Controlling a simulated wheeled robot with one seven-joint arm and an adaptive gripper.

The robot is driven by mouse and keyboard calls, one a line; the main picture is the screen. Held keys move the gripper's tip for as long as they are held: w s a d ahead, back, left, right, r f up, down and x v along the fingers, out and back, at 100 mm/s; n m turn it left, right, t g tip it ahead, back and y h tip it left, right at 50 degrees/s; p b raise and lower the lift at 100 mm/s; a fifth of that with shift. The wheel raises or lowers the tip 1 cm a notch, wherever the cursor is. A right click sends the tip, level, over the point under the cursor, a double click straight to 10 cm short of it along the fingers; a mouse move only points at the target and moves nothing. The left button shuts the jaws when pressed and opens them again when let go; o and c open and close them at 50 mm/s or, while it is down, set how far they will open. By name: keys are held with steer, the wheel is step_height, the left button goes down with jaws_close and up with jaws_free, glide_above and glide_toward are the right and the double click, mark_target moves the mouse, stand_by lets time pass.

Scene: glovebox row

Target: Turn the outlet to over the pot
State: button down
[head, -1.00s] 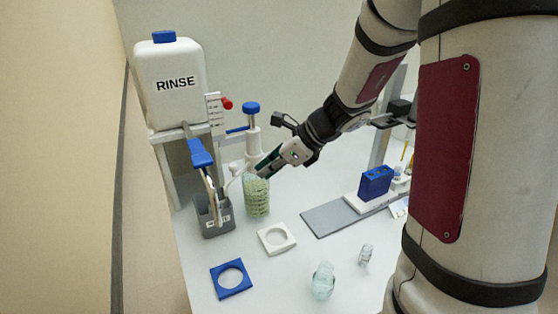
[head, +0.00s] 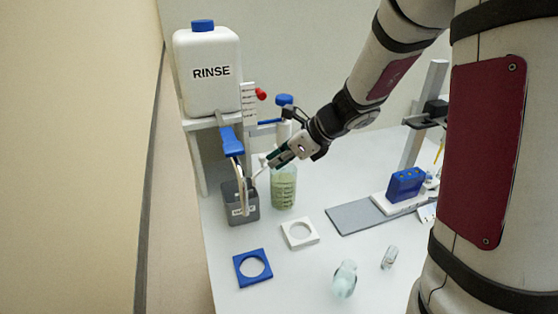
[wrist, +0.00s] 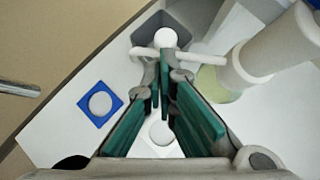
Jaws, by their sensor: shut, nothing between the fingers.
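The grey pot (head: 240,211), with a white label, stands under the blue tap at the left. Right of it stands a clear bottle of pale green liquid (head: 284,190) with a blue-capped white dispenser head. The dispenser's thin white outlet (head: 257,173) points left and bends down near the pot's right rim. In the wrist view the outlet tube (wrist: 205,58) runs left, and its round white end (wrist: 165,38) appears against the pot (wrist: 178,20). My gripper (head: 268,163) is shut and empty beside the outlet; its fingertips (wrist: 160,78) are close to it. Contact is unclear.
The white RINSE tank (head: 210,75) stands behind the pot, with its blue tap (head: 231,141) above. A white ring plate (head: 300,243) and a blue ring plate (head: 253,278) lie in front. Glass vessels (head: 344,280) and a blue rack (head: 405,185) are to the right.

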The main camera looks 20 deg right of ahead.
steer(key=shift+w+a+m, duration=0.2)
steer(key=shift+a+m, duration=0.15)
steer(key=shift+m, duration=0.05)
steer(key=shift+w+a+t+h, duration=0.1)
steer(key=shift+a+t+h, duration=0.05)
steer(key=shift+t+h, duration=0.2)
steer(key=shift+w+a, duration=0.5)
steer(key=shift+a, duration=0.15)
steer(key=shift+w+a, duration=0.6)
steer(key=shift+w, duration=0.25)
steer(key=shift+w+a, duration=0.55)
steer(key=shift+w, duration=0.3)
steer(key=shift+d, duration=0.15)
